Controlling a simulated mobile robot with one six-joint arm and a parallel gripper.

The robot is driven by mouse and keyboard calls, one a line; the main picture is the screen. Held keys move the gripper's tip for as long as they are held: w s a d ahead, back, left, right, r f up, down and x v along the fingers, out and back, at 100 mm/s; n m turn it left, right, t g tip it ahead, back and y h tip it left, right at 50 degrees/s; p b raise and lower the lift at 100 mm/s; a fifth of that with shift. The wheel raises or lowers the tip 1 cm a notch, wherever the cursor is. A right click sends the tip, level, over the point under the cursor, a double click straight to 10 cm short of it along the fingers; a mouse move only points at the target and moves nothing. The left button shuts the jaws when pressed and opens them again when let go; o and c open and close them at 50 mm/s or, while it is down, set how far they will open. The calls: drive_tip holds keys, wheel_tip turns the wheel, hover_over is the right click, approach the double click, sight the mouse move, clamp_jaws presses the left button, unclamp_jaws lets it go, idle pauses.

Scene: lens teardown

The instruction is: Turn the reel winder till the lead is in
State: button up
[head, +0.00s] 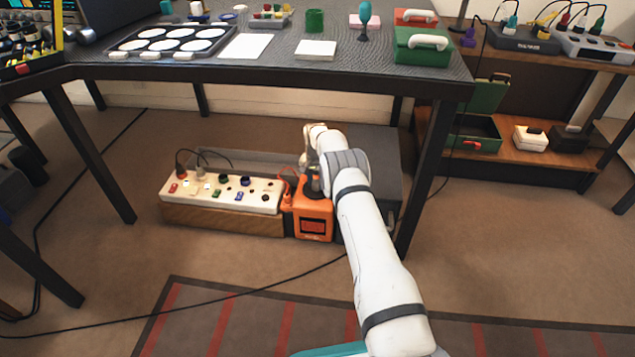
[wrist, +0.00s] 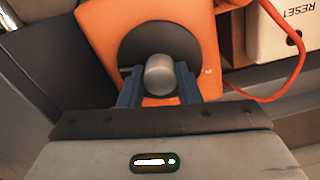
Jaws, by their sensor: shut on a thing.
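The reel winder is an orange box (head: 313,218) on the floor under the table, at the right end of the white socket strip. In the wrist view its orange face (wrist: 110,35) carries a dark round hub with a grey cylindrical knob (wrist: 159,75). My gripper (wrist: 158,88) is shut on this knob, one finger on each side. In the head view my arm hides part of the box and the fingers. An orange lead (wrist: 270,92) leaves the box's side and hangs in a loop beside the white strip marked RESET.
The white socket strip (head: 222,192) with plugs stands on a wooden block left of the reel. A table leg (head: 425,180) is close to the right of my arm. The tabletop (head: 290,68) is above. A black cable (head: 250,298) crosses the floor in front.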

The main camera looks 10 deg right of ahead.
drive_tip(key=shift+d, duration=0.1)
drive_tip(key=m, duration=0.4)
drive_tip(key=shift+m, duration=0.4)
drive_tip(key=m, duration=0.5)
drive_tip(key=shift+s+f, duration=0.1)
drive_tip(key=m, duration=0.9)
drive_tip(key=shift+m, duration=0.4)
drive_tip(key=shift+f, duration=0.1)
drive_tip(key=o, duration=1)
